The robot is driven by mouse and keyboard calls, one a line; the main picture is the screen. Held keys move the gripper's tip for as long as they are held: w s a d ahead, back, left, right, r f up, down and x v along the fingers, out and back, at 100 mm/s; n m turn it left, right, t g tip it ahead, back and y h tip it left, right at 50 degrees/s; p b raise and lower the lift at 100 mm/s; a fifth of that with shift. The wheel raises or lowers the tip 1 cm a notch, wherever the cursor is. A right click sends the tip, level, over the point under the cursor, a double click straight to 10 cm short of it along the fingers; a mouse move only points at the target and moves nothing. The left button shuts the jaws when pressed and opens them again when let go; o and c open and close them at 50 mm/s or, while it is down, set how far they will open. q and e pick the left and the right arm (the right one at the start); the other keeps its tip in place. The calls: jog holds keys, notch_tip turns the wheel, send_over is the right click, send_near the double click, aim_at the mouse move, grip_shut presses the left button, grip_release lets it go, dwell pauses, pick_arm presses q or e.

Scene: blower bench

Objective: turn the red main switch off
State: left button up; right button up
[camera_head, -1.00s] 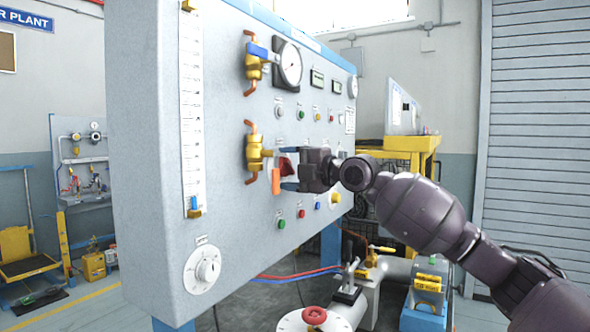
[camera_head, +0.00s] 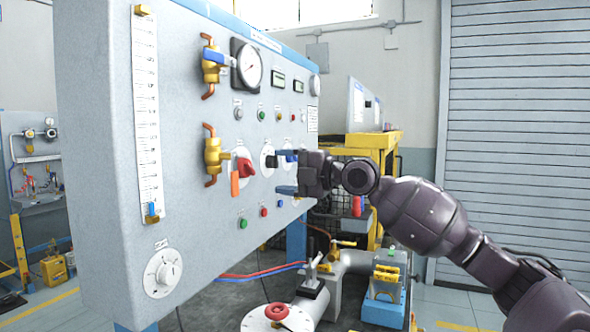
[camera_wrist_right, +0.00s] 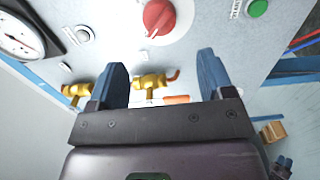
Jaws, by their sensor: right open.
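The red main switch (camera_head: 245,169) is a red rotary knob on a round white plate on the grey panel, right of the lower brass valve. It also shows at the top of the right wrist view (camera_wrist_right: 158,17), with a pale mark on it. My right gripper (camera_head: 279,174) is open and empty, to the right of the switch in the head view, with its blue fingers pointing toward the panel. In the right wrist view the fingers (camera_wrist_right: 160,72) are apart, with the knob beyond them and clear of both. My left gripper is not in view.
The lower brass valve (camera_head: 212,156) with its orange lever (camera_head: 235,184) stands out close beside the switch. A gauge (camera_head: 248,66) and the upper valve (camera_head: 211,66) are above. Green (camera_head: 243,223) and red (camera_head: 264,212) buttons are below. A dial (camera_head: 163,272) is at lower left.

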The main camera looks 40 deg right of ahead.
jog(key=shift+v, duration=0.85)
